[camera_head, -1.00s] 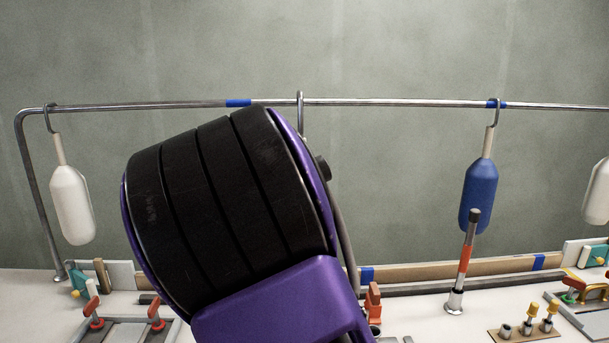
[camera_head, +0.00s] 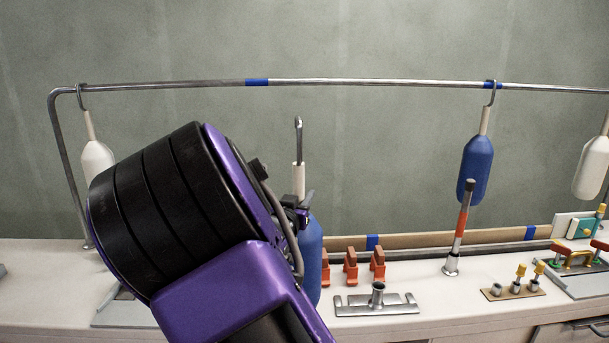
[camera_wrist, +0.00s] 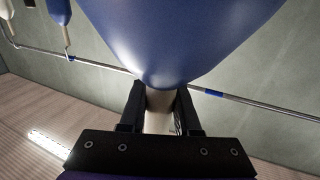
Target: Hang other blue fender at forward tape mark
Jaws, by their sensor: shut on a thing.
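My gripper (camera_wrist: 160,110) is shut on the pale neck of a blue fender (camera_wrist: 170,35), which fills the upper middle of the wrist view. In the head view this fender (camera_head: 311,258) hangs upright, partly hidden behind my arm. Its hook (camera_head: 298,126) is in the air below the rail (camera_head: 360,82), apart from it in the picture. One blue tape mark (camera_head: 257,82) on the rail is bare, left of the hook. Another blue fender (camera_head: 476,168) hangs at the right tape mark (camera_head: 493,85).
White fenders hang at the left (camera_head: 97,160) and right (camera_head: 592,168). An orange-banded post (camera_head: 460,230) stands below the hung blue fender. Orange clips (camera_head: 350,266) and a metal fitting (camera_head: 377,301) are on the counter (camera_head: 450,318). The wall behind the rail is clear.

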